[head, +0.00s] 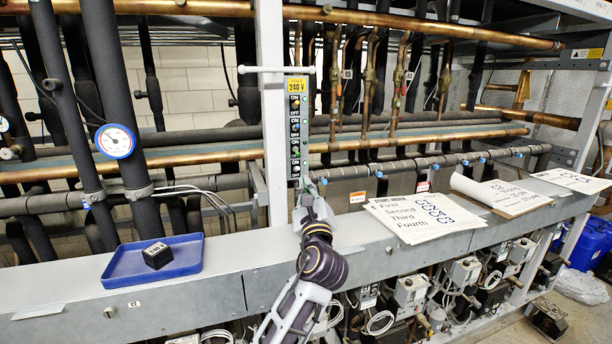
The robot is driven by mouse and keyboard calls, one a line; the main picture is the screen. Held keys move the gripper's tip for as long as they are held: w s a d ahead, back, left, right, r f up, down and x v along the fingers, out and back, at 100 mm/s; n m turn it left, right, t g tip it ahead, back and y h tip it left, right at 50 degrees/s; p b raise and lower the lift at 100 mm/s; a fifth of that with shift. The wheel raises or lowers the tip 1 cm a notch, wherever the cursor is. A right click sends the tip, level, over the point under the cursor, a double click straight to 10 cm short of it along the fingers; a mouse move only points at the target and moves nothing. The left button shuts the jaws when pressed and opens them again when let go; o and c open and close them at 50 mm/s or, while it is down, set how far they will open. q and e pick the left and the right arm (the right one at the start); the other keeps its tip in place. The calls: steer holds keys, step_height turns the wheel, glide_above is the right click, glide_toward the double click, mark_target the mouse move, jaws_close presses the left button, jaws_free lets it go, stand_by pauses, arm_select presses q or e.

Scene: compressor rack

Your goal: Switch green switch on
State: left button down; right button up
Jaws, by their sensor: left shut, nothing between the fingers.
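A narrow upright switch panel (304,128) with a yellow "240 V" label at its top is mounted on the white post. It carries several small switches in a column with ON and OFF marks. The green switch (295,150) is in the lower half of the panel; its lever position is too small to tell. My left gripper (308,188) is shut and empty, just below the green switch, near the panel's lower end. I cannot tell whether it touches the panel. My right gripper is not in view.
A blue tray (115,268) with a small black cube (157,254) sits on the grey ledge (240,258) at left. Printed sheets (425,215) and a clipboard (505,197) lie at right. A white T-shaped bar (276,69) sticks out above the panel. Pipes run behind.

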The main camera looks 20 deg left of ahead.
arm_select(q)
steer(key=p, duration=0.2)
glide_toward(304, 159)
steer(key=x, duration=0.4)
steer(key=shift+a, duration=0.1)
steer(key=shift+x, duration=1)
steer(key=shift+w, duration=0.15)
